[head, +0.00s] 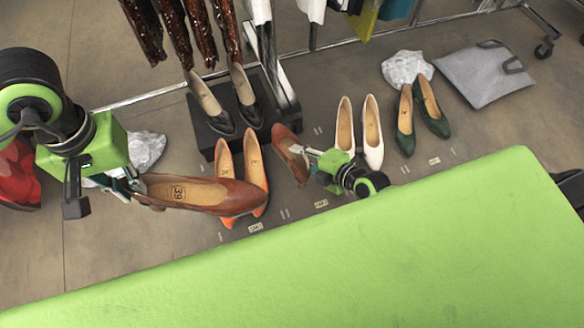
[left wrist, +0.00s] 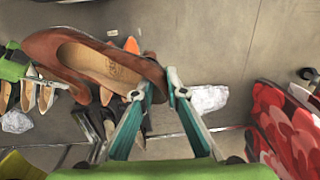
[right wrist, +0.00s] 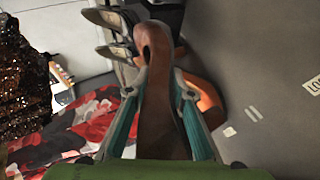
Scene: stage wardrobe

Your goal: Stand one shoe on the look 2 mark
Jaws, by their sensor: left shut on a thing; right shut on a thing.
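My left gripper (head: 128,186) is shut on a brown shoe (head: 205,194), held level by its heel end above the floor, toe to the right. This shoe also shows large in the left wrist view (left wrist: 60,48) between the fingertips. My right gripper (head: 313,158) is shut on a second brown shoe (head: 290,153), which is tilted; in the right wrist view this shoe (right wrist: 156,110) is clamped upright between the fingers. Small floor labels lie in front of the shoe row, one (head: 321,203) in an empty stretch between the orange and white pairs; their numbers are too small to read.
An orange pair (head: 225,165) stands left of that label, partly behind the held shoe. A white pair (head: 373,135) and a green pair (head: 432,110) stand right. Black shoes (head: 245,95) stand on a dark box. A green surface (head: 400,260) fills the front.

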